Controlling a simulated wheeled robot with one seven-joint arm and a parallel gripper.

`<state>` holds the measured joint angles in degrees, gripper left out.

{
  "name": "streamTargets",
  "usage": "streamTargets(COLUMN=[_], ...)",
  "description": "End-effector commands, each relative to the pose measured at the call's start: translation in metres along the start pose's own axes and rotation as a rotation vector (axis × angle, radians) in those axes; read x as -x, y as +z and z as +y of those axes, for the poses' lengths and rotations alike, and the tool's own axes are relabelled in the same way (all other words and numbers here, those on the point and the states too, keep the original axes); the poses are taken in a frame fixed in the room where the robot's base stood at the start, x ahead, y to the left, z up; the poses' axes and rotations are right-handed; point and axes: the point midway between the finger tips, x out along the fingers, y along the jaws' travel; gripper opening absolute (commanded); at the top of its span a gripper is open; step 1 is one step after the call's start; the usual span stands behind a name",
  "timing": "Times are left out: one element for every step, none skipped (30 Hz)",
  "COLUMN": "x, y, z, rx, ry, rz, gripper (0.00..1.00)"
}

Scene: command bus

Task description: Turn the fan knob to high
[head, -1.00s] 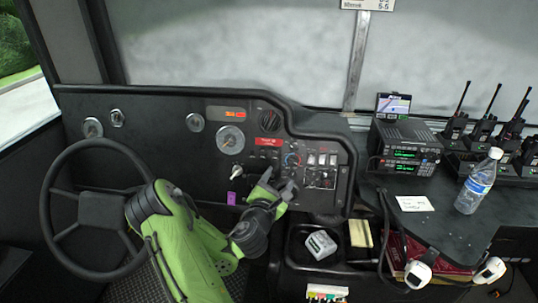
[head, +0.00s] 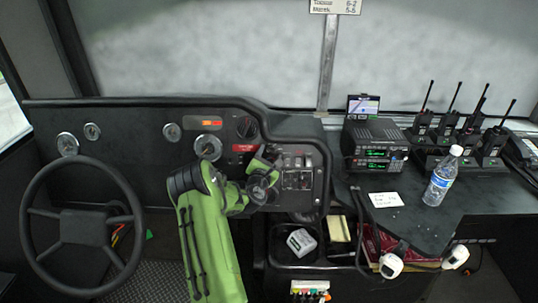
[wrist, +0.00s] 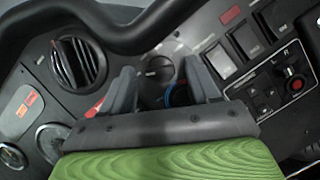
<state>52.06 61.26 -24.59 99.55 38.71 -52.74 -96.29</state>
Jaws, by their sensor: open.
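My gripper (wrist: 158,82) is open in front of the dashboard panel, with its two grey fingers apart and nothing seen held between them. A dark round knob (wrist: 160,67) shows on the panel between the fingertips in the wrist view. A second control with a blue arc (wrist: 178,95) sits just below it, partly hidden by the right finger and the gripper body. I cannot read which of the two is the fan knob, and contact is not clear. In the head view my gripper (head: 268,163) and wrist cover this part of the panel.
A round air vent (wrist: 78,62) lies left of the fingers in the wrist view. Rocker switches (wrist: 245,40) and a red-topped knob (wrist: 295,84) lie to the right. The steering wheel (head: 130,219) stands left of my arm. A bottle (head: 441,177) stands on the right console.

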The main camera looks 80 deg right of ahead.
Motion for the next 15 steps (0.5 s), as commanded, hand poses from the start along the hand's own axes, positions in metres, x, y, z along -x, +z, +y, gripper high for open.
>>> streamTargets(x=[-0.0003, -0.0003, -0.0001, 0.0, 0.0, 0.0001, 0.0001, 0.0002, 0.0002, 0.0002, 0.0003, 0.0003, 0.0003, 0.0003, 0.0003], y=[-0.0001, -0.0003, -0.0003, -0.0004, -0.0004, -0.0004, -0.0004, -0.0004, -0.0004, -0.0004, -0.0003, -0.0003, -0.0003, -0.0003, -0.0003], z=[-0.0002, -0.0002, -0.0003, -0.0003, -0.0003, -0.0003, -0.0002, -0.0002, -0.0002, -0.0002, -0.0002, -0.0002, -0.0002, -0.0002, -0.0001], rx=[0.0, 0.0, 0.0, 0.0, 0.0, 0.0, 0.0, 0.0, 0.0, 0.0, 0.0, 0.0, 0.0, 0.0, 0.0], ry=[0.0, 0.0, 0.0, -0.001, -0.001, -0.001, -0.001, -0.001, -0.001, -0.001, -0.001, -0.001, -0.001, -0.001, -0.001], rz=[0.0, 0.0, 0.0, 0.0, 0.0, 0.0, 0.0, 0.0, 0.0, 0.0, 0.0, 0.0, 0.0, 0.0, 0.0], gripper=[0.61, 0.61, 0.61, 0.61, 0.61, 0.56, 0.51, 0.47, 0.41, 0.36, 0.32, 0.25, 0.21, 0.16, 0.1])
